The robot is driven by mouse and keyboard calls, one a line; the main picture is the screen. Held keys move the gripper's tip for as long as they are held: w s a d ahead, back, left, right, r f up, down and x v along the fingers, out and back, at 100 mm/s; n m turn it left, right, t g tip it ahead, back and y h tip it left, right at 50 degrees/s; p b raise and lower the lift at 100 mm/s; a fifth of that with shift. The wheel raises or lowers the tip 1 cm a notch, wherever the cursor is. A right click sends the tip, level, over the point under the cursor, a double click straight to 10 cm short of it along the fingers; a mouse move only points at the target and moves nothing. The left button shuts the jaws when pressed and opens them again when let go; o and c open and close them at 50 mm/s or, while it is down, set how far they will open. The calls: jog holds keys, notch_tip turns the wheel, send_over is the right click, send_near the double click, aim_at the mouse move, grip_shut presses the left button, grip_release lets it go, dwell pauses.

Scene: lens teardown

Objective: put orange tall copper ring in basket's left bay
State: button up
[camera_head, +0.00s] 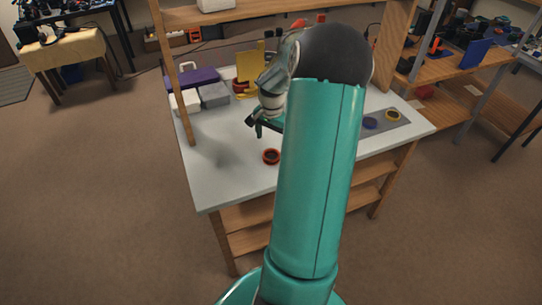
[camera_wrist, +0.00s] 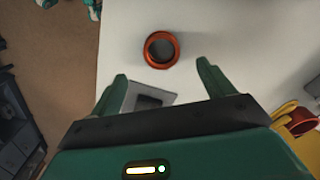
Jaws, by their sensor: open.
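The orange copper ring (camera_wrist: 148,55) lies flat on the white table (camera_wrist: 235,25), its dark round opening facing up. It also shows in the head view (camera_head: 264,158), near the table's front, left of my arm. My gripper (camera_wrist: 161,70) is open and empty. In the wrist view its two green fingertips are apart, with the ring beyond them and roughly centred between them. In the head view my gripper (camera_head: 266,127) hangs above the table, behind the ring and partly hidden by my arm. I cannot clearly make out a basket with bays in either view.
Purple (camera_head: 200,77), grey (camera_head: 214,95) and white (camera_head: 186,101) boxes stand at the table's back left. A yellow object (camera_head: 249,66) stands near them. Wooden posts (camera_head: 174,90) frame the table.

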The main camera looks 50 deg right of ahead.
aim_at(271, 152)
notch_tip(271, 152, down, 7)
jog(key=shift+w+a+f, duration=0.1)
jog(key=shift+w+f, duration=0.05)
jog(key=c, duration=1.2)
